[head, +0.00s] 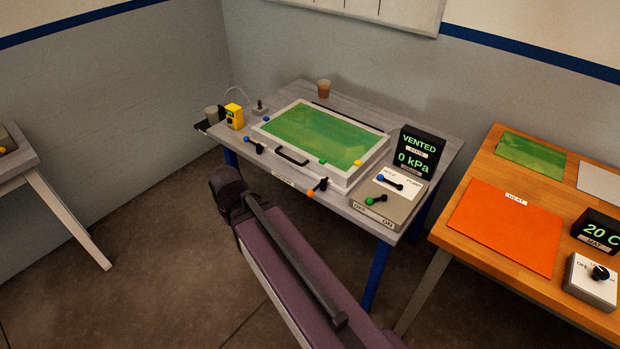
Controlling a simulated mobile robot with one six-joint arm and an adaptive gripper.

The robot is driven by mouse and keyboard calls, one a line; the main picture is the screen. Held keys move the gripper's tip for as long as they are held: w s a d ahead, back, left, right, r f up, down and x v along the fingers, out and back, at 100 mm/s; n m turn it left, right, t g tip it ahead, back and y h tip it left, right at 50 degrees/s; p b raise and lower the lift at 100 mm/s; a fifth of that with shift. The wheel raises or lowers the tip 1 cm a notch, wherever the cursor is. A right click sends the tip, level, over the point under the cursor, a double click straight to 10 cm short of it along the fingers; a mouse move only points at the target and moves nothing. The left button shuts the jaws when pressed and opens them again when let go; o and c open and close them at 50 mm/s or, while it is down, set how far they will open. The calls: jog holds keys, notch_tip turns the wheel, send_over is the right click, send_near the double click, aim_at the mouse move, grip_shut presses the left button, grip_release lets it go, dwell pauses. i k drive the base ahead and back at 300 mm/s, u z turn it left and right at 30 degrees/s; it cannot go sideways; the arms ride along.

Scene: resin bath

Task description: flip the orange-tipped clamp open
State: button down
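The orange-tipped clamp (317,187) sits at the front edge of the grey table, at the right end of the shallow framed tray's front side. Its orange tip points down and to the left, toward the table's front. The tray (357,175) has a pale frame around a green sheet (318,135). A blue-tipped clamp (255,146) is at the tray's front left. Whether either clamp presses on the frame is too small to tell.
A black handle (292,156) stands out between the clamps. A control box (388,196) with blue and green levers is right of the orange tip. A display (417,152) reads VENTED, 0 kPa. A wooden table (480,255) stands at right. Open floor lies at left.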

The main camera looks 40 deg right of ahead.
aim_at(310, 192)
jog(key=k, duration=1.3)
jog(key=z, duration=0.25)
jog(key=i, duration=0.9)
jog(key=u, duration=0.1)
